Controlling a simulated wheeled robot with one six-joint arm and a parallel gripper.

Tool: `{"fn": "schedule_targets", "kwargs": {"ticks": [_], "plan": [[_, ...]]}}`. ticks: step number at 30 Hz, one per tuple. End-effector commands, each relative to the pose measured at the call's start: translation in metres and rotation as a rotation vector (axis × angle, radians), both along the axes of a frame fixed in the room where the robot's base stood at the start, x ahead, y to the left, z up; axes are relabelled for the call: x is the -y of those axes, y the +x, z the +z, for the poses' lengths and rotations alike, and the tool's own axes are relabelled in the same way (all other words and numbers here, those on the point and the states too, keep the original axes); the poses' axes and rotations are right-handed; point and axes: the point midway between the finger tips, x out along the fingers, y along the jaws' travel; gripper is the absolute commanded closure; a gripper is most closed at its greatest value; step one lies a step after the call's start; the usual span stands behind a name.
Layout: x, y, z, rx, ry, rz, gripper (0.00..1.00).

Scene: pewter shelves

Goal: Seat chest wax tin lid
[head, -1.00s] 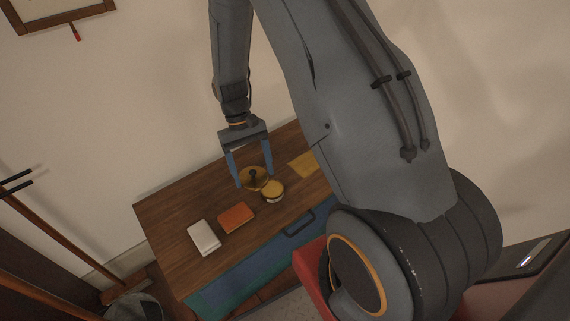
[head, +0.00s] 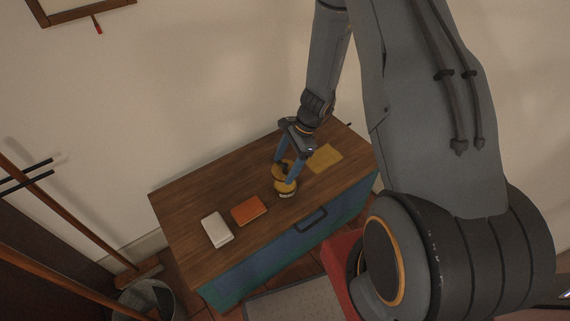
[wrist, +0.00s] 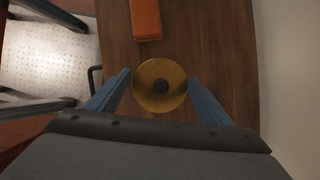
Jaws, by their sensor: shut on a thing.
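The lid (wrist: 148,92) is a round brass-coloured disc with a dark knob at its middle. My gripper (head: 284,171) is shut on it, one blue finger at each side of the rim in the wrist view. The tin (head: 286,189) is small and round, with a gold top and pale side, standing on the wooden chest top (head: 190,200). In the head view the lid shows just above the tin, partly behind a finger. The tin does not show in the wrist view. I cannot tell the exact gap between them.
An orange box (head: 249,210) and a white box (head: 217,230) lie left of the tin. A yellow cloth or sheet (head: 324,158) lies to its right. The chest has a blue drawer front with a dark handle (head: 311,221). A wall stands behind.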

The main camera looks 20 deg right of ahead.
Motion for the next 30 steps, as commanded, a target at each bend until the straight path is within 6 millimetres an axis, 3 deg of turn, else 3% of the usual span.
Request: {"fn": "schedule_targets", "kwargs": {"ticks": [30], "plan": [[0.0, 0.0, -0.066, -0.001, 0.0, -0.002, 0.48]]}}
